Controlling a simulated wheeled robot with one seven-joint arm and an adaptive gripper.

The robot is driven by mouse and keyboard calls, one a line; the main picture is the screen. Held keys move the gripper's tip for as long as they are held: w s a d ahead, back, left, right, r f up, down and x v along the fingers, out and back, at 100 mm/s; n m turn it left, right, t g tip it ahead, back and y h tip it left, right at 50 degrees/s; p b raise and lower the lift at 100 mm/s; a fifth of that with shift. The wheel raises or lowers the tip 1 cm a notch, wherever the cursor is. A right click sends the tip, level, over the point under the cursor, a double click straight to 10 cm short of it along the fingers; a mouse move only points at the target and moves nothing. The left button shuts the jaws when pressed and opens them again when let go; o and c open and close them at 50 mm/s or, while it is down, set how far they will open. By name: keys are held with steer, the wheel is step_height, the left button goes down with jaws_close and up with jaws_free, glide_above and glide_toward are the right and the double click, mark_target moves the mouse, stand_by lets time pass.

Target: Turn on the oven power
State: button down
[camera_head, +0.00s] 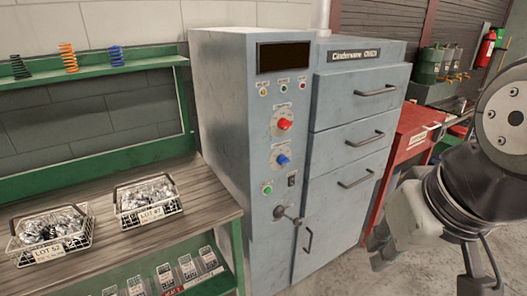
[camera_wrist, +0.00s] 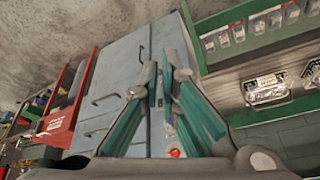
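The oven (camera_head: 222,130) is a tall blue-grey cabinet with a nameplate and a dark, blank display (camera_head: 284,57). Its control column has a red knob (camera_head: 285,124), a blue knob (camera_head: 283,159), a green button (camera_head: 267,189), a small black switch (camera_head: 292,180) and a grey lever handle (camera_head: 287,214). The wrist view shows the oven (camera_wrist: 122,62) turned over, with the red knob (camera_wrist: 175,153) low in the picture. My gripper (camera_wrist: 160,75) is in front of the oven, apart from it.
A green-framed workbench (camera_head: 185,185) at left holds two wire baskets of metal parts, LOT 52 (camera_head: 48,254) and a second one (camera_head: 150,219). Coloured springs stand on the shelf above. A red cabinet (camera_head: 408,135) stands right of the oven. Open floor lies in front.

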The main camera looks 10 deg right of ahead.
mark_target(294, 185)
steer(key=w+a+f+m+g+y+b, duration=0.2)
steer(key=w+a+f+m+y+b, duration=0.4)
steer(key=f, duration=0.4)
steer(key=w+a+f+m+t+y+b, duration=0.1)
steer(key=w+f+m+y+b, duration=0.15)
steer(key=w+m+b, duration=0.35)
steer(key=w+a+f+m+t+y+b, duration=0.1)
steer(key=w+a+f+m+y+b, duration=0.15)
steer(key=w, duration=0.55)
steer(key=w+d+f+m+t+h+b, duration=0.2)
steer(key=w+d+f+m+t+b, duration=0.3)
steer(key=w+d+m, duration=0.3)
steer(key=w+d+f+m+t+h+b, duration=0.2)
steer(key=w+d+f+m+t+b, duration=0.3)
steer(key=w+d+f+m+b, duration=0.1)
steer(key=w+d+f+m, duration=0.1)
steer(key=w+d+m, duration=0.1)
steer(key=w+d, duration=0.1)
steer(key=shift+w+d+f+t, duration=0.3)
steer(key=shift+w+d+f, duration=0.05)
steer(key=shift+w, duration=0.3)
steer(key=b+x, duration=0.3)
steer(key=x, duration=1.1)
steer(key=shift+f, duration=0.1)
